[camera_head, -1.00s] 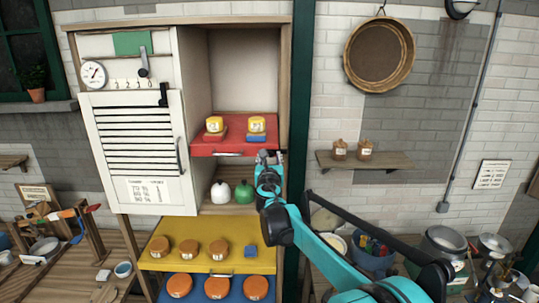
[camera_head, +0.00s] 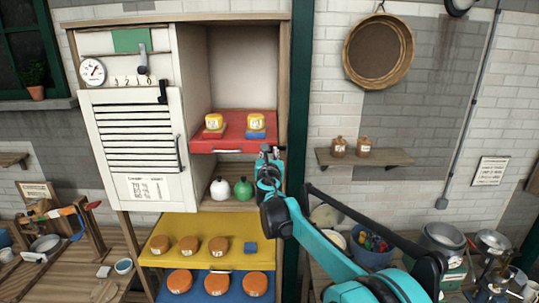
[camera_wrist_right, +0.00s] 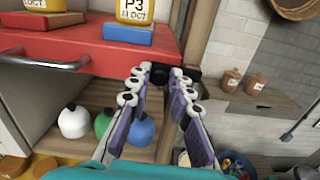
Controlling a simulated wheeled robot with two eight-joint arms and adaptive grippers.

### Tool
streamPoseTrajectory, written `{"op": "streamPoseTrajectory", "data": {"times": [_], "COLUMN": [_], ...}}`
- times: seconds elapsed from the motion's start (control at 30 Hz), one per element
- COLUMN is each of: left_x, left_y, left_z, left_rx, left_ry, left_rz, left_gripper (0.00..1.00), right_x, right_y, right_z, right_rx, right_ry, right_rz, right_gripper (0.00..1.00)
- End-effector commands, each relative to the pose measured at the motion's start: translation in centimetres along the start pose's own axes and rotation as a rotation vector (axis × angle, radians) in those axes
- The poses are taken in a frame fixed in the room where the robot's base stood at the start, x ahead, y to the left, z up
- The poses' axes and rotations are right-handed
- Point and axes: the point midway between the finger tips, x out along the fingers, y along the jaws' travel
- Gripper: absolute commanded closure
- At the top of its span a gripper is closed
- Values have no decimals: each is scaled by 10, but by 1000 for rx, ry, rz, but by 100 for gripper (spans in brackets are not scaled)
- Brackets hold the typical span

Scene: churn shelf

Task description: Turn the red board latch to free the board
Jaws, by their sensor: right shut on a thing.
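The red board (camera_head: 232,140) is a shelf in the tall cabinet, with a metal handle on its front and labelled yellow pots on small blocks. It also shows in the right wrist view (camera_wrist_right: 110,52). The red board's latch (camera_wrist_right: 163,74) is a small dark piece at the board's right front corner, on the wooden post. My right gripper (camera_head: 268,153) is at that corner, and its fingers (camera_wrist_right: 165,90) are closed around the latch. The fingers hide much of the latch, so its exact angle cannot be told. My left gripper is not in view.
Below the red board stand a white (camera_head: 220,188) and a green (camera_head: 242,189) rounded vessel; the wrist view adds a blue one (camera_wrist_right: 141,130). A yellow board (camera_head: 215,259) with orange rounds lies lower. A wall shelf (camera_head: 365,158) with two jars is at right.

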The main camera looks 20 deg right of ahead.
Motion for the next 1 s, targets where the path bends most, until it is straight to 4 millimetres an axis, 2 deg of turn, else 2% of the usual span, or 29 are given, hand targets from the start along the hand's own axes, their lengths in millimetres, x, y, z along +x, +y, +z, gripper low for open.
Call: {"op": "streamPoseTrajectory", "data": {"times": [0.27,1.0], "left_x": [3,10], "left_y": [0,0], "left_z": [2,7], "left_rx": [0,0], "left_ry": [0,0], "left_rz": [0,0], "left_gripper": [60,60], "right_x": [0,0], "right_y": [-2,-21], "right_z": [9,36], "right_rx": [188,889], "right_ry": [0,-1], "right_rz": [0,-1], "right_gripper": [100,100]}}
